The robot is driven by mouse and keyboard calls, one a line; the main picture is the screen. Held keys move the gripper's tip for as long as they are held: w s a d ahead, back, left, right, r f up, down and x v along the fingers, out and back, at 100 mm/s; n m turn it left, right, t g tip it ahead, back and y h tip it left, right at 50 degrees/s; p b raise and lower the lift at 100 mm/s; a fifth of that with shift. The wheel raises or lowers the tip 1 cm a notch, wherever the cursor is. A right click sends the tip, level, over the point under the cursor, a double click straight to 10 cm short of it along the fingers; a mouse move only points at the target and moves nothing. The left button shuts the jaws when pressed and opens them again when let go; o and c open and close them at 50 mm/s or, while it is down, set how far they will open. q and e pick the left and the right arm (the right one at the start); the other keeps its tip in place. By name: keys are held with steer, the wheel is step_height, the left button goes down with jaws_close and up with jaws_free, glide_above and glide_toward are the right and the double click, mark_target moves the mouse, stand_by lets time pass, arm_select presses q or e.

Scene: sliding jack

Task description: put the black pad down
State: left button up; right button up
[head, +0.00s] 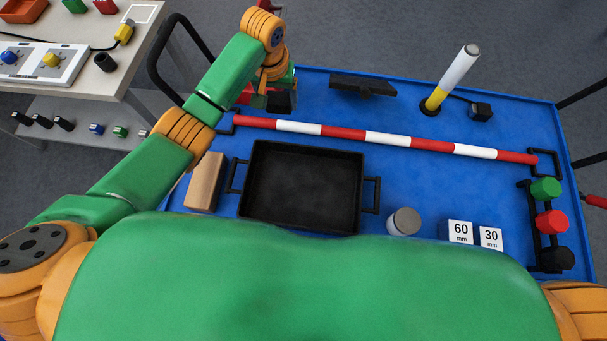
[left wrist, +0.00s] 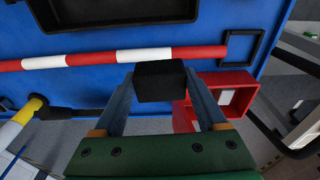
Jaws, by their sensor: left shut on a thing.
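My left gripper (head: 275,96) is at the far left part of the blue table, beyond the red-and-white bar. The left wrist view shows its two fingers (left wrist: 160,98) shut on a small black pad (left wrist: 160,82), one finger on each side. The pad also shows in the head view (head: 281,102), partly covered by the hand. A red open frame or box (left wrist: 228,92) lies close beside the pad in the left wrist view; part of it also shows in the head view (head: 243,96). I cannot tell the pad's exact height above it. My right gripper is not in view.
The red-and-white bar (head: 388,139) crosses the blue table (head: 420,180). A black tray (head: 305,185), tan block (head: 205,182), grey cylinder (head: 404,222) and number blocks (head: 475,235) stand nearer. Behind are a black plate (head: 362,86) and a white-yellow post (head: 452,78).

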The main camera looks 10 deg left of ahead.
arm_select(q)
steer(key=s+f+p, duration=0.4)
steer(key=s+f, duration=0.1)
steer(key=s, duration=0.4)
glide_above(282, 186)
step_height(282, 186, down, 6)
steer(key=shift+a, duration=0.1)
steer(key=f, duration=0.1)
steer(key=f+b, duration=0.1)
steer(key=f, duration=0.1)
steer(key=shift+s+f+b, duration=0.2)
steer(key=shift+s+b, duration=0.1)
steer(key=shift+b, duration=0.05)
steer(key=shift+f, duration=0.15)
steer(key=shift+w, duration=0.1)
